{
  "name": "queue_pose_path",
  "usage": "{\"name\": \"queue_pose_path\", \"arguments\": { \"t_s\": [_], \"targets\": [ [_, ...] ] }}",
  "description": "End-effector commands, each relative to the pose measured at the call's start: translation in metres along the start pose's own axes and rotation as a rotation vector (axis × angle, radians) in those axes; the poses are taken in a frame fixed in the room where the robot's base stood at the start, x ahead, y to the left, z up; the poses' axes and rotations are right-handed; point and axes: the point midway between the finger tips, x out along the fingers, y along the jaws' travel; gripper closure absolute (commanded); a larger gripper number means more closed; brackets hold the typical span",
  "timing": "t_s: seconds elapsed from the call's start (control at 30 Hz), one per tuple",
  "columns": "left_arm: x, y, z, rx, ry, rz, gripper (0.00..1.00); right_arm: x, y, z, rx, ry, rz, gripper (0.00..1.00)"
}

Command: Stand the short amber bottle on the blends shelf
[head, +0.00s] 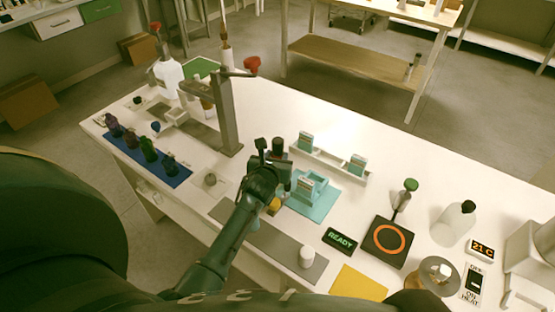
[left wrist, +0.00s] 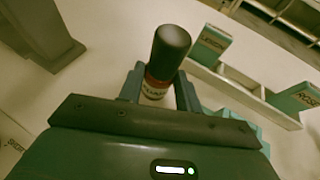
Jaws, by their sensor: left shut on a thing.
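My left gripper (head: 270,168) is shut on a short bottle with a black cap. In the left wrist view the bottle (left wrist: 155,88) stands upright between the fingers, with a reddish-amber band and a white label below the cap. In the head view its dark cap (head: 278,144) shows just beyond the gripper, above the white table. Whether its base touches anything is hidden. No shelf label reading blends is legible. A grey upright stand (head: 225,115) with a top arm is left of the gripper. My right gripper is not in view.
A white rail (head: 328,166) with teal boxes and a teal tray (head: 325,205) lie right of the gripper. A blue mat (head: 130,150) with several dark bottles is at the left. A READY sign (head: 340,241) and a black plate (head: 388,242) stand to the right.

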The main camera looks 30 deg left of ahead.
Motion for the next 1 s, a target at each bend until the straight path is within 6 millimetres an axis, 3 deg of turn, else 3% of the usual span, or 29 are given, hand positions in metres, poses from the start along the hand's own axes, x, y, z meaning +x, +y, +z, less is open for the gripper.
{"name": "queue_pose_path", "arguments": {
  "t_s": [0.33, 0.67, 1.0],
  "targets": [
    [0.0, 0.0, 0.0, 0.0, 0.0, 0.0, 0.99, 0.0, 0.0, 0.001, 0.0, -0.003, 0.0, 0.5],
    [-0.001, 0.001, 0.005, 0.002, -0.003, 0.0, 1.0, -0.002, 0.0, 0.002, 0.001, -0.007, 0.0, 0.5],
    [-0.025, 0.001, 0.063, 0.005, -0.007, 0.0, 1.0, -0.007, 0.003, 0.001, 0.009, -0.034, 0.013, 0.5]
  ]
}}
